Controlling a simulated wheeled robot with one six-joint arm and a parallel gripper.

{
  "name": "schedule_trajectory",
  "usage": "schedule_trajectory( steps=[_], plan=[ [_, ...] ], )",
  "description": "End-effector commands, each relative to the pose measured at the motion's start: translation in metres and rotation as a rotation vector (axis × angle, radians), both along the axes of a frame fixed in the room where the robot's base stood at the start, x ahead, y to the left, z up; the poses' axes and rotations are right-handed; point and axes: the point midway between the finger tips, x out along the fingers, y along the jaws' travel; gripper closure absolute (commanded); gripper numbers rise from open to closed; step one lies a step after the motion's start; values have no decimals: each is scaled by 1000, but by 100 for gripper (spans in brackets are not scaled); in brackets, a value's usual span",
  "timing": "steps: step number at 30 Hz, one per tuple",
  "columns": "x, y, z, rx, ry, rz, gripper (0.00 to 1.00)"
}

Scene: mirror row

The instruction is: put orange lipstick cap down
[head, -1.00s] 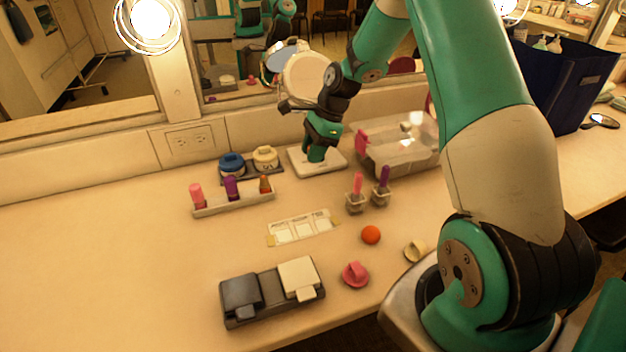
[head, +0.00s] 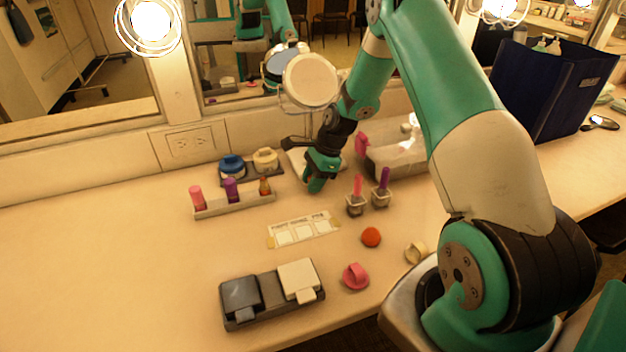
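My gripper (head: 316,186) hangs low over the counter, between the lipstick rack and two small clear stands. Its fingers point down and are seen from behind, so their opening and anything between them are hidden. I cannot make out a separate orange cap. A small orange-brown lipstick (head: 265,186) stands at the right end of the pale rack (head: 236,206), beside a purple one (head: 231,189) and a pink one (head: 198,197). A taped white card (head: 302,229) with several marked fields lies bare in front of my gripper.
The stands hold a pink stick (head: 358,186) and a purple stick (head: 384,178). A round mirror (head: 311,80) stands behind my gripper, a clear box (head: 395,160) to its right. The left counter is clear.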

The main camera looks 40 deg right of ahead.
Motion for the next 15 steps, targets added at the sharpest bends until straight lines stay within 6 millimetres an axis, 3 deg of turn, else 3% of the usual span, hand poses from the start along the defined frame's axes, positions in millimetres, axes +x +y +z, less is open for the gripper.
schedule_trajectory(
  steps=[1,3,11,15],
  plan=[
    [0,0,0,0,0,0,59],
    [0,0,0,0,0,0,45],
    [0,0,1,0,0,0,45],
    [0,-3,11,-1,-2,-1,45]
  ],
)
